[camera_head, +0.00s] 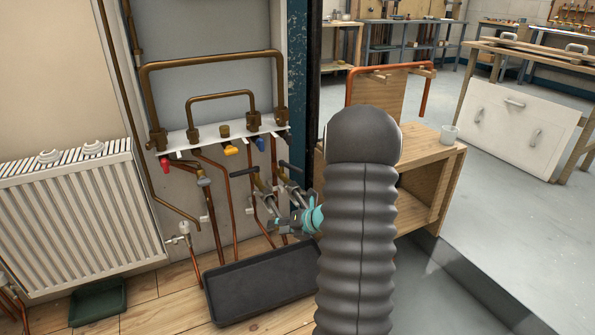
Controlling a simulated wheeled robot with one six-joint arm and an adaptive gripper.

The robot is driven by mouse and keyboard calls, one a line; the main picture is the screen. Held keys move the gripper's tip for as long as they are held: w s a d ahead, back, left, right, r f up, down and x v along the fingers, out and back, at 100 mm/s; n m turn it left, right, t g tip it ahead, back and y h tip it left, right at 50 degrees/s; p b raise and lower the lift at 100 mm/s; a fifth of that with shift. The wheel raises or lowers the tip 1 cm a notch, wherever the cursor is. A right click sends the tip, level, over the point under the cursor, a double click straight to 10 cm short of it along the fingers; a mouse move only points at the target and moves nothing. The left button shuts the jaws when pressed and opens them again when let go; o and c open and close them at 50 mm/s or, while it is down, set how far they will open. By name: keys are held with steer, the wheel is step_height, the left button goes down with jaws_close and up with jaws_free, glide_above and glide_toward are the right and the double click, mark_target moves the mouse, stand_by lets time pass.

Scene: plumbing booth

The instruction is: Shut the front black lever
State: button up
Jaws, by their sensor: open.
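Two black lever handles show below the white manifold rail: one black lever (244,172) on the left and another black lever (290,167) to its right, both on brass valves on copper pipes. I cannot tell for sure which is the front one. My gripper (267,209), grey with a teal part behind it, is beside the pipes and just below these levers. Its jaws are open and partly lost against the valves and pipes. Whether it touches a lever cannot be made out. My dark ribbed arm hides what is to the right.
A red handle (164,162), yellow handle (231,150) and blue handle (260,144) sit along the rail (206,135). A black tray (262,287) lies below the pipes. A white radiator (75,225) stands left, a wooden cabinet (452,185) right.

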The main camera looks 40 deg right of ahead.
steer(key=s+d+f+n+g+h+p, duration=0.1)
steer(key=s+d+f+n+g+h, duration=0.45)
steer(key=s+d+f, duration=0.3)
steer(key=d+n+h+p, duration=0.1)
steer(key=d+n+h, duration=0.3)
steer(key=d, duration=0.5)
steer(key=n+t+y+p, duration=0.2)
steer(key=n+t+p, duration=0.2)
steer(key=n+t, duration=0.9)
glide_toward(300, 173)
steer(key=w, duration=0.4)
steer(key=w+d, duration=0.1)
steer(key=w, duration=0.7)
steer(key=shift+d, duration=0.4)
jaws_close()
